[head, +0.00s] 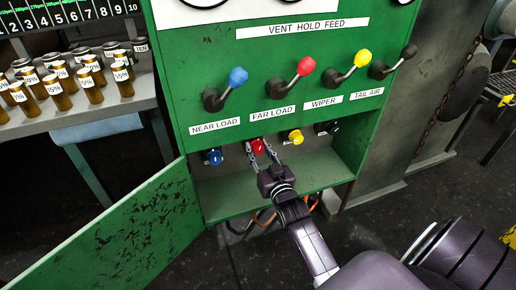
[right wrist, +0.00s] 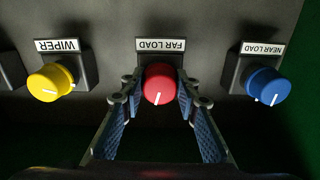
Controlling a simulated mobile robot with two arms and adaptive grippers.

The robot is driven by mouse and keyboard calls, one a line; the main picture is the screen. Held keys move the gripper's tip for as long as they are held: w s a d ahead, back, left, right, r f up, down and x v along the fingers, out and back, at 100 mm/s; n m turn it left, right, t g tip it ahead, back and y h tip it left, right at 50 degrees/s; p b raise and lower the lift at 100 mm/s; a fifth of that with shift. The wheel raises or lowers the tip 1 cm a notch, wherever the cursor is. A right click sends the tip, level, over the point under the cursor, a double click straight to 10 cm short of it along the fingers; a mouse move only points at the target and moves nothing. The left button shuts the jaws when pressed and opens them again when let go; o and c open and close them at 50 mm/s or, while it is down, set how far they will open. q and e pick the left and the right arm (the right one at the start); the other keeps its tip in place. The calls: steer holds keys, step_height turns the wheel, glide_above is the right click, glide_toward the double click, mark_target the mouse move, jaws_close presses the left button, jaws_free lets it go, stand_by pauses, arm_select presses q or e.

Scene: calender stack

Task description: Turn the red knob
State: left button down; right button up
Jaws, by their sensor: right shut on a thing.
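The red knob (head: 257,146) sits in the open lower bay of the green cabinet, below the FAR LOAD label. In the right wrist view the red knob (right wrist: 159,85) has a white pointer mark toward the bottom of the picture, slightly left. My right gripper (head: 262,152) reaches into the bay from below. Its two blue-padded fingers (right wrist: 158,100) are on either side of the red knob, shut on it. My left gripper is not in view.
A blue knob (head: 214,157) and a yellow knob (head: 295,136) flank the red one closely. A black knob (head: 326,127) is further right. Coloured levers, including a red one (head: 305,66), stick out above. The green door (head: 120,232) hangs open at left.

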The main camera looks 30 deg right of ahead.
steer(key=o, duration=1.2)
steer(key=shift+c, duration=0.2)
steer(key=shift+s, duration=0.1)
steer(key=v, duration=1.2)
